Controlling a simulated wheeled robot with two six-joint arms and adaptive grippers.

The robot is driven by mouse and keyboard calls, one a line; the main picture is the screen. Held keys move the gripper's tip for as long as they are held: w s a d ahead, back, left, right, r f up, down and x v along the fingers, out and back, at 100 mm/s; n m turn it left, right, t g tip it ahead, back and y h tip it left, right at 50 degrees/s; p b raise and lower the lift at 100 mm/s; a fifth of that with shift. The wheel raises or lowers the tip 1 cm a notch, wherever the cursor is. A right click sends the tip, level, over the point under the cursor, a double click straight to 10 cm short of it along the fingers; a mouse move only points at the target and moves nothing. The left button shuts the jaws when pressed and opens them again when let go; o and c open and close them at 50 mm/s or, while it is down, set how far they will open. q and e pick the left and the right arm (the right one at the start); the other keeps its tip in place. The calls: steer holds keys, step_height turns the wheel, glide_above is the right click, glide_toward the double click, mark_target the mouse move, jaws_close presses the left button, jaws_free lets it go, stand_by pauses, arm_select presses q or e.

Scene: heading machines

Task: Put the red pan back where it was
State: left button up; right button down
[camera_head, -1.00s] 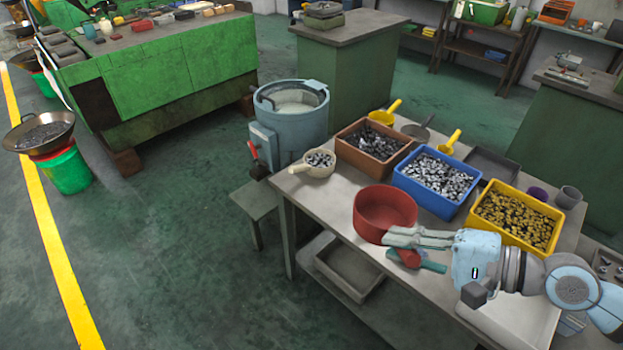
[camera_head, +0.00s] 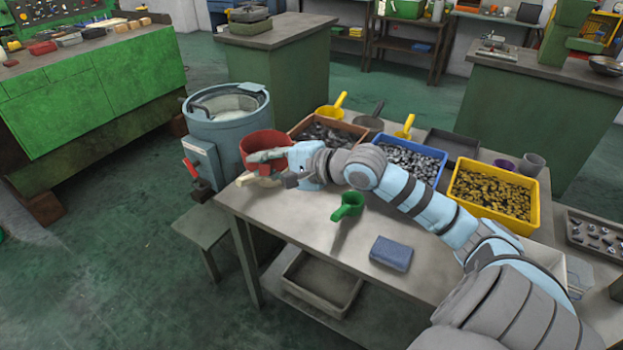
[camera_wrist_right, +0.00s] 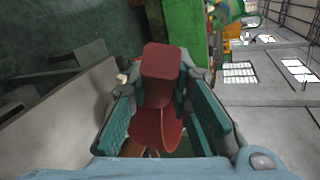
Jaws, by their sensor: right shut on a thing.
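The red pan (camera_head: 262,142) is at the table's far left end, between the blue-grey tank and the brown bin. My right gripper (camera_head: 268,156) reaches it from the right and overlaps its near side in the head view. In the right wrist view the red pan's handle (camera_wrist_right: 160,75) lies between the two teal finger pads, and my right gripper (camera_wrist_right: 165,105) is shut on it. Whether the pan's bottom touches the table is hidden. My left gripper is not in view.
The brown bin (camera_head: 303,127), blue bin (camera_head: 440,172) and yellow bin (camera_head: 528,222) line the table's far side. A green scoop (camera_head: 349,206) and a blue folded cloth (camera_head: 391,253) lie on the table (camera_head: 310,235). The tank (camera_head: 228,132) stands close to the left.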

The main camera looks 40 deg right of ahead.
mark_target(289, 143)
steer(key=w+d+m+h+b, duration=0.1)
steer(key=d, duration=0.1)
steer(key=w+d+f+m+h+b, duration=0.1)
steer(key=w+d+m+h, duration=0.1)
steer(key=w+d+f+m+t+h+b, duration=0.1)
steer(key=w+d+h+b, duration=0.1)
steer(key=shift+d, duration=0.35)
steer(key=d+m+h, duration=0.1)
steer(key=d+m+h+b, duration=0.2)
steer(key=d+h, duration=0.1)
steer(key=shift+w+f+g, duration=0.1)
steer(key=shift+w+g, duration=0.2)
step_height(289, 143, down, 19)
steer(key=b, duration=0.6)
steer(key=shift+b, duration=0.3)
steer(key=shift+d, duration=0.1)
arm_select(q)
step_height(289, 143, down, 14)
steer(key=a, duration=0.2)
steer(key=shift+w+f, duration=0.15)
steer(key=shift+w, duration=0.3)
arm_select(e)
steer(key=shift+r, duration=0.2)
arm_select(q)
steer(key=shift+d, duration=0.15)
arm_select(e)
steer(key=shift+f, duration=0.1)
